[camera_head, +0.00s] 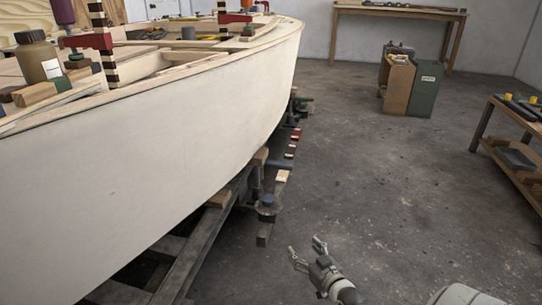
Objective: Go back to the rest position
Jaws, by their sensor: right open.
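My right gripper (306,251) is at the bottom of the head view, over the concrete floor and to the right of the boat hull. Its two fingers are spread apart, with nothing between them. It is apart from the hull and its supports. My left gripper is not in this view. The pale plywood hull (150,150) fills the left side.
The hull rests on a dark timber cradle (190,262). Clamps, a brown bottle (37,58) and wood blocks lie on top. Boxes (411,85) stand on the floor, a workbench (395,10) at the back, a shelf table (515,150) at right. The middle floor is clear.

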